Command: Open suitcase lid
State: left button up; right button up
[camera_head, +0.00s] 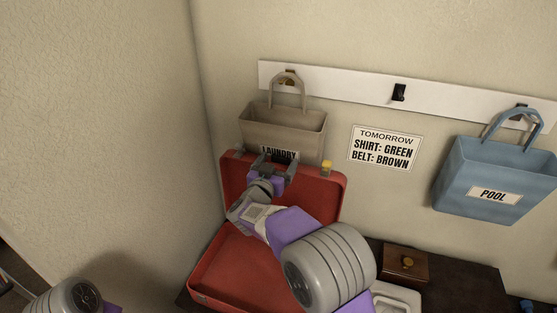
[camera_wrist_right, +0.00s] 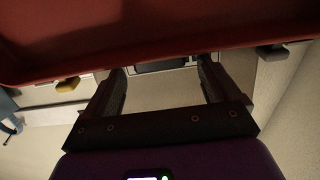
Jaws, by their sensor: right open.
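The red suitcase stands open on the dark desk, its lid (camera_head: 325,192) raised steeply near the wall and its base (camera_head: 225,268) lying below. A yellow latch (camera_head: 326,167) and a grey latch (camera_head: 239,152) sit on the lid's upper edge. My right gripper (camera_head: 277,158) is open at the middle of that edge; my arm hides much of the suitcase. In the right wrist view, the lid (camera_wrist_right: 150,38) fills the top, and the open fingers (camera_wrist_right: 161,70) show no lid edge clearly between them. I cannot tell whether they touch it. My left gripper is out of view.
A beige laundry bag (camera_head: 285,124) hangs directly behind the lid's top edge. A blue pool bag (camera_head: 490,180) and a sign (camera_head: 384,148) are to the right. A small wooden box (camera_head: 405,264) stands on the desk (camera_head: 465,282) right of the suitcase.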

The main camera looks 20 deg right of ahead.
jog(key=shift+w+d, duration=0.45)
jog(key=shift+w, duration=0.15)
